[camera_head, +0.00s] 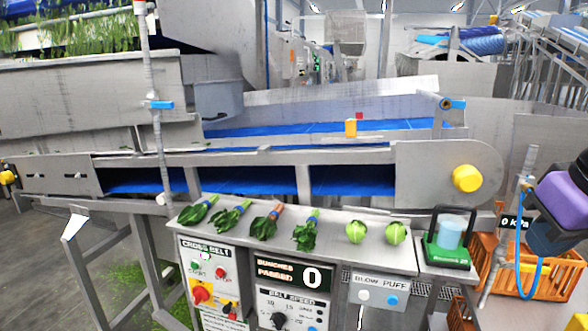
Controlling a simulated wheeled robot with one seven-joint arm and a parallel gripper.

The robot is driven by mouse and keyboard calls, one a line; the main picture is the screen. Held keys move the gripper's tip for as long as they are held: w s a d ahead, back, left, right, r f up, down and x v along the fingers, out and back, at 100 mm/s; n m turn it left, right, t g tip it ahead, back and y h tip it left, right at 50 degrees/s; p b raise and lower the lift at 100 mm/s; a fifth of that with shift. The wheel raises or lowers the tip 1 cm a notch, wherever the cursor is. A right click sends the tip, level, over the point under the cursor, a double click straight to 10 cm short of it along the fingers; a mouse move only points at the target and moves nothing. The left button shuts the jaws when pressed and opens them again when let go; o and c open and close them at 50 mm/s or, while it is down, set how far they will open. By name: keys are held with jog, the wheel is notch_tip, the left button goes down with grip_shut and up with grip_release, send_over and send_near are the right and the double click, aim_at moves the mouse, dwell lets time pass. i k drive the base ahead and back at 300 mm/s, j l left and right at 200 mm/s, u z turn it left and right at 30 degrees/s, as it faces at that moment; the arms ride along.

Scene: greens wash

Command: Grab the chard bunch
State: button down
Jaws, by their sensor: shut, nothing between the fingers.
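Several dark green leafy bunches lie in a row on the narrow steel ledge (330,243) in front of the belt. The bunch with the reddish-orange stems (265,223), third from the left, looks like the chard bunch, though it is small in view. Its leaves point down and left, its stems up and right. A leafy bunch (230,216) lies to its left and another (306,233) to its right. A further bunch (198,211) is at the left end. The purple and dark parts at the right edge are my arm; my gripper does not show.
Two round pale green heads (356,232) (396,233) sit on the ledge's right part. A green-based device (449,252) stands beyond them. Orange crates (535,265) are at the right. The conveyor frame (345,157) runs behind the ledge; control panels are below.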

aim_at(263, 228)
jog(key=i+j+u, duration=0.15)
jog(key=u, duration=0.25)
jog(key=i+u, duration=0.65)
jog(key=u, duration=0.15)
